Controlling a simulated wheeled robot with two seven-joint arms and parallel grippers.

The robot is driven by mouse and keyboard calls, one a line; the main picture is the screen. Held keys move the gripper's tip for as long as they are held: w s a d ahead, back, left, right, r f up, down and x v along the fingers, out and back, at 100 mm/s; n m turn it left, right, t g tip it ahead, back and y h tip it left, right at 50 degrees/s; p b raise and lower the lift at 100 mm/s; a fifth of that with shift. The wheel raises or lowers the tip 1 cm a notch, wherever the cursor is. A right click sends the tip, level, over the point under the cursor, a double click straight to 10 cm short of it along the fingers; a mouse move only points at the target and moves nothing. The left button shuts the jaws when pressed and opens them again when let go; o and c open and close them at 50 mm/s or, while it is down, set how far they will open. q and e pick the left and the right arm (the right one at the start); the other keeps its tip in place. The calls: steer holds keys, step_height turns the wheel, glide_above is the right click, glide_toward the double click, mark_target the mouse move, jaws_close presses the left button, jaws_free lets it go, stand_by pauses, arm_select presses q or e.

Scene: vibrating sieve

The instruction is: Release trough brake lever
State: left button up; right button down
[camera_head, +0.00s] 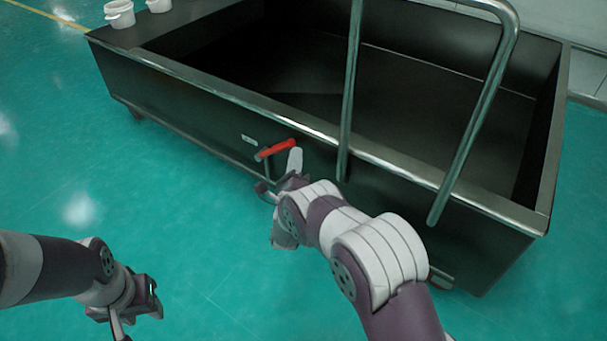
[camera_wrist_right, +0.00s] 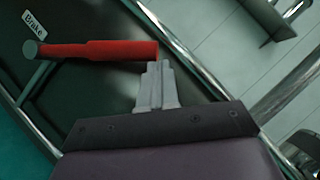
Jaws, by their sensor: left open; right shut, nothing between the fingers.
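The trough (camera_head: 200,92) is a large dark open box on wheels with a steel rim. The brake lever (camera_head: 276,149) has a red handle on the trough's front side wall. In the right wrist view the red handle (camera_wrist_right: 100,50) lies level, beside a white label reading "Brake" (camera_wrist_right: 35,24). My right gripper (camera_head: 294,160) is shut and empty, close to the free end of the red handle. In the right wrist view its fingertips (camera_wrist_right: 158,68) are just below that end; whether they touch cannot be told. My left gripper (camera_head: 150,290) is open and empty, low over the floor, away from the trough.
A bent steel push handle (camera_head: 350,90) rises from the trough's front wall, right of the lever. White buckets (camera_head: 120,14) stand on the trough's far left corner. The green floor (camera_head: 130,190) left of the trough is clear.

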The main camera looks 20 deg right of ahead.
steer(key=w+a+r+n+g+y+p, duration=0.3)
steer(key=w+a+r+n+p, duration=0.3)
steer(key=w, duration=0.4)
steer(key=shift+a+r+n+g, duration=0.3)
steer(key=shift+a+r+n, duration=0.6)
steer(key=shift+r+n, duration=0.25)
